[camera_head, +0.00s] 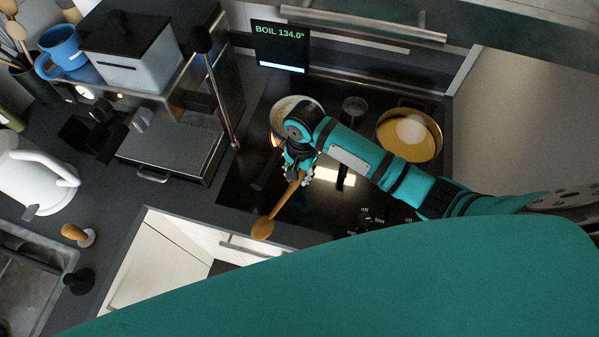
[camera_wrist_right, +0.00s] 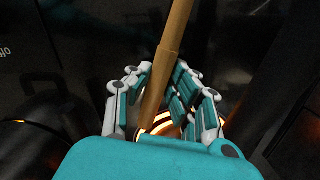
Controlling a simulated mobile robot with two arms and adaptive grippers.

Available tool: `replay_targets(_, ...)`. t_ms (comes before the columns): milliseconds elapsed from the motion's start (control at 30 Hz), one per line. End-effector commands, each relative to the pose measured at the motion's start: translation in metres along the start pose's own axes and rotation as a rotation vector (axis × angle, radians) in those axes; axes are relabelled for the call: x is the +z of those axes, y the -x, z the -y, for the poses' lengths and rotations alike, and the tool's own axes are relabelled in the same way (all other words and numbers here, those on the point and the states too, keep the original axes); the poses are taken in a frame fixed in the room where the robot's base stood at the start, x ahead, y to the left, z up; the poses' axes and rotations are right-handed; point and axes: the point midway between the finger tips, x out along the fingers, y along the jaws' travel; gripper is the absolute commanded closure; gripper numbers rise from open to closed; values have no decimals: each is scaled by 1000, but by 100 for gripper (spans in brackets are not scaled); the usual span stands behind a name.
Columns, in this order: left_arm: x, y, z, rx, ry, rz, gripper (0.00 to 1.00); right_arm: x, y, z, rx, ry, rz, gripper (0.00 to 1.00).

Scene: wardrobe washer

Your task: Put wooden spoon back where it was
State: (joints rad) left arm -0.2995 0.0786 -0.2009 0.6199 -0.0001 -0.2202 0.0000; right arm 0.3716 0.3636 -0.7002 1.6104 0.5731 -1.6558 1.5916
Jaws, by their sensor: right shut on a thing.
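The wooden spoon (camera_head: 263,229) is held by my right gripper (camera_head: 298,174) over the dark stovetop. Its broad end points down and left in the head view, near the front edge of the counter. In the wrist view the spoon's handle (camera_wrist_right: 174,45) runs up between the fingers of my right gripper (camera_wrist_right: 164,88), which is shut on it. A dark utensil holder (camera_head: 34,88) stands at the far left, with other wooden utensils (camera_head: 14,30) above it. My left gripper is not in view.
A pot (camera_head: 284,104) with pale contents sits behind my right gripper, with an orange glow beside it. A yellow pan (camera_head: 430,150) is on the right.

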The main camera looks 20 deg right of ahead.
Motion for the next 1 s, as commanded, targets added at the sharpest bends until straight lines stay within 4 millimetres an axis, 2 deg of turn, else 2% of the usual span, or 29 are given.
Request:
replay_targets(433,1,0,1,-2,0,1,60,0,-9,0,1,-1,0,100)
replay_targets(467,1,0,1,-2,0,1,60,0,-9,0,0,0,0,77)
replay_targets(633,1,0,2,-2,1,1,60,0,-8,0,0,0,0,55)
replay_targets(833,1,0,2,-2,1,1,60,0,-8,0,0,0,0,54)
replay_targets(933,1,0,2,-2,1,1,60,-1,-9,0,0,0,0,41)
replay_targets(1000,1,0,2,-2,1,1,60,-1,-8,0,0,0,0,38)
